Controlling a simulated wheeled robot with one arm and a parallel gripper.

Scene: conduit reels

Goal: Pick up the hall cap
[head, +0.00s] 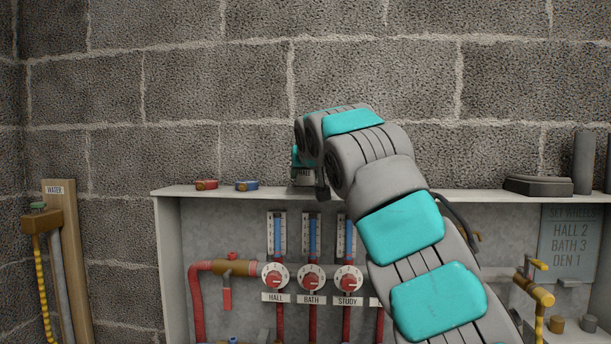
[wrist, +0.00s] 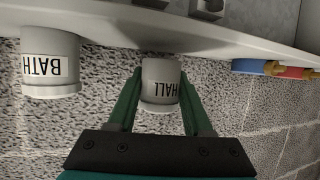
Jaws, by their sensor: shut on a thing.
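The hall cap (wrist: 160,88) is a pale grey cup-like cap with a wider rim and the word HALL on its side. My gripper (wrist: 160,74) is shut on it, one green finger on each side. In the head view the hall cap (head: 303,177) shows just below my wrist, at the top shelf of the grey cabinet. I cannot tell whether it touches the shelf or hangs just above it. A similar cap marked BATH (wrist: 50,68) stands beside it in the wrist view, apart from my fingers. My arm hides that one in the head view.
Below are wheels labelled HALL (head: 275,276), BATH (head: 311,278) and STUDY (head: 348,279). A sign (head: 569,242) hangs at right. A block wall stands behind.

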